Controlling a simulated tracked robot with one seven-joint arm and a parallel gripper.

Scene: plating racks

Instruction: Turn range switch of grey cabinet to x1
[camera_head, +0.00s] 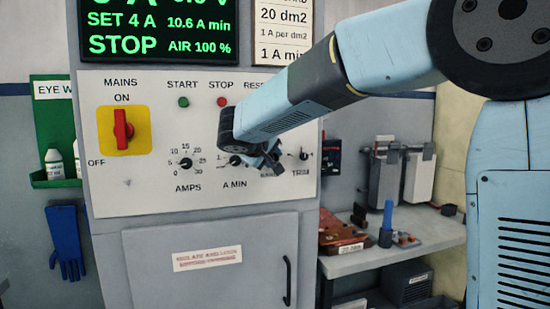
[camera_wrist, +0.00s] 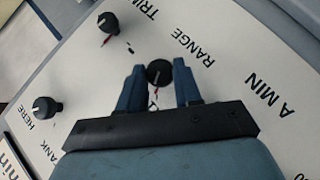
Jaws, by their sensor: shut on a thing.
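The grey cabinet (camera_head: 110,215) stands at left centre in the head view, with a pale control panel. The range switch (camera_wrist: 158,72) is a small round black knob beside the RANGE lettering in the wrist view, where the panel appears upside down. My gripper (camera_wrist: 159,68) has one finger on each side of this knob and is shut on it. In the head view my gripper (camera_head: 268,158) is at the panel between the A MIN knob (camera_head: 235,160) and the TRIM knob (camera_head: 303,155), and hides the range switch. I cannot read the switch's setting.
A red mains switch (camera_head: 122,129), a green start button (camera_head: 183,102) and a red stop button (camera_head: 222,101) are on the panel. The AMPS knob (camera_head: 186,163) is to the left. A bench (camera_head: 430,240) with equipment stands at right.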

